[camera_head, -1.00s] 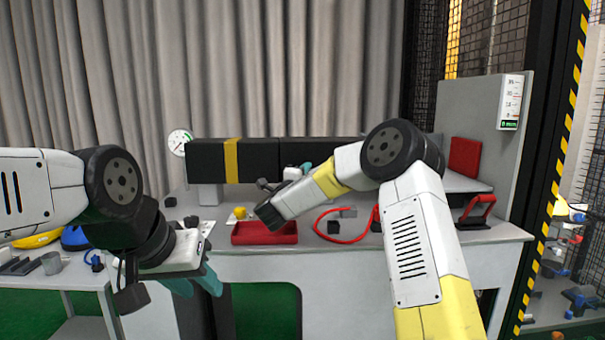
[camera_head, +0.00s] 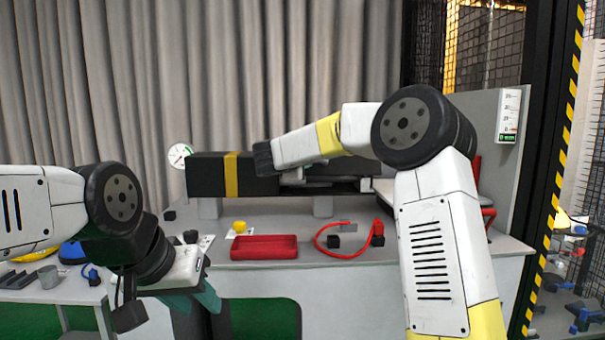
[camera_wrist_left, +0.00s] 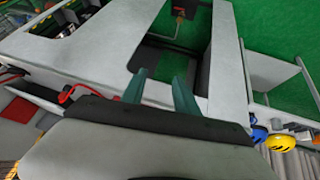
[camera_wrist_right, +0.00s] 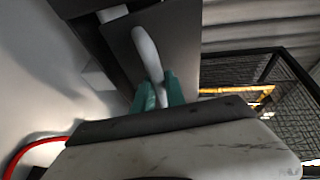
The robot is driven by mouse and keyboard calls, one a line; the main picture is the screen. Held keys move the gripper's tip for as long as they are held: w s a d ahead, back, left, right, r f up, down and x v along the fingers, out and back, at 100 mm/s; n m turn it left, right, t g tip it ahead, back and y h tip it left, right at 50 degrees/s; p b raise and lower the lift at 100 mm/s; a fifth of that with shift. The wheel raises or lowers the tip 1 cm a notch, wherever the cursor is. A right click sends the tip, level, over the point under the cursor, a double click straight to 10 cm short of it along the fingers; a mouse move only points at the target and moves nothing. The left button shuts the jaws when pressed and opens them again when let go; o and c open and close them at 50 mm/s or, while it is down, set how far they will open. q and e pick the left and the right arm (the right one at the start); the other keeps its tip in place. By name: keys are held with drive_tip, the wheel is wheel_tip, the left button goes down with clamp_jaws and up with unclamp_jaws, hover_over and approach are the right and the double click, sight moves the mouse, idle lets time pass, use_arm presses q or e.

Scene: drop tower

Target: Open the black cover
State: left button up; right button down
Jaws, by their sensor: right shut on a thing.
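The black cover (camera_head: 335,170) is the dark right part of a long black box with a yellow band, at the back of the bench. My right forearm hides much of it, and a pale strip shows along its lower edge. In the right wrist view, my right gripper (camera_wrist_right: 160,92) has its teal fingers shut on a pale curved handle (camera_wrist_right: 147,50) that stands on a dark panel (camera_wrist_right: 125,45). My right gripper is mostly hidden behind its wrist in the head view. My left gripper (camera_head: 200,298) is open and empty, low in front of the bench; its parted fingers show in the left wrist view (camera_wrist_left: 160,90).
On the bench (camera_head: 220,222) lie a red tray (camera_head: 264,247), a yellow piece (camera_head: 240,226) and a red hose (camera_head: 325,245). A round gauge (camera_head: 180,155) is at the box's left end. A grey panel (camera_head: 480,125) stands at right.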

drive_tip(key=shift+w+r, duration=0.15)
drive_tip(key=shift+r, duration=1.45)
